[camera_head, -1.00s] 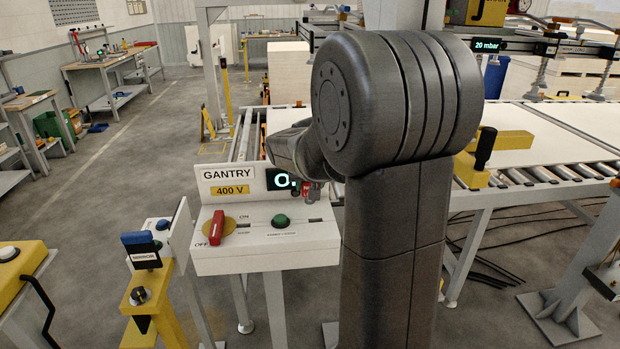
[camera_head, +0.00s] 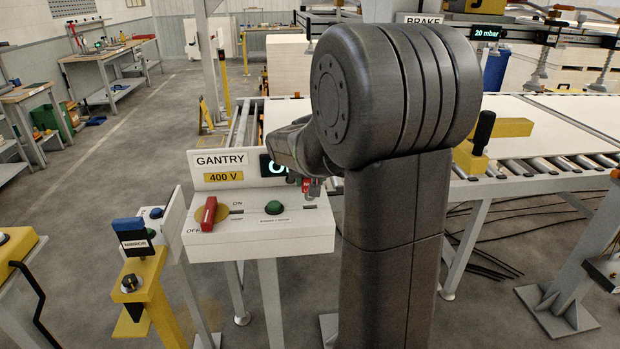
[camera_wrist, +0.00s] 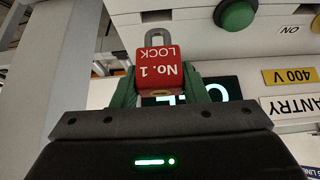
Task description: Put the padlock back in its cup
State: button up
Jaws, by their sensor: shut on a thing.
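The padlock (camera_wrist: 158,70) has a red body marked "No. 1 LOCK" and a grey shackle, and appears upside down in the wrist view. My gripper (camera_wrist: 158,92) is shut on its body with green fingers, one on each side. In the head view the red padlock (camera_head: 307,185) shows small beside my arm, in front of the gantry control box (camera_head: 262,236). My arm hides most of the gripper there. I cannot make out the padlock's cup in either view.
The control box has a red rotary switch (camera_head: 209,214) and a green button (camera_head: 273,207). A yellow post with a blue-topped sign (camera_head: 132,236) stands at left. A roller conveyor (camera_head: 560,167) lies right. Open floor (camera_head: 130,150) shows at left.

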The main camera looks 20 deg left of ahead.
aim_at(310, 200)
jog(key=shift+f, duration=0.4)
jog(key=shift+f+b, duration=2)
jog(key=shift+f, duration=0.2)
jog(key=o, duration=1.1)
jog(key=shift+r, duration=0.1)
jog(key=shift+o, duration=0.2)
jog(key=v, duration=1.3)
jog(key=shift+s+r, duration=0.2)
jog(key=shift+r, duration=0.15)
jog(key=shift+d, duration=0.1)
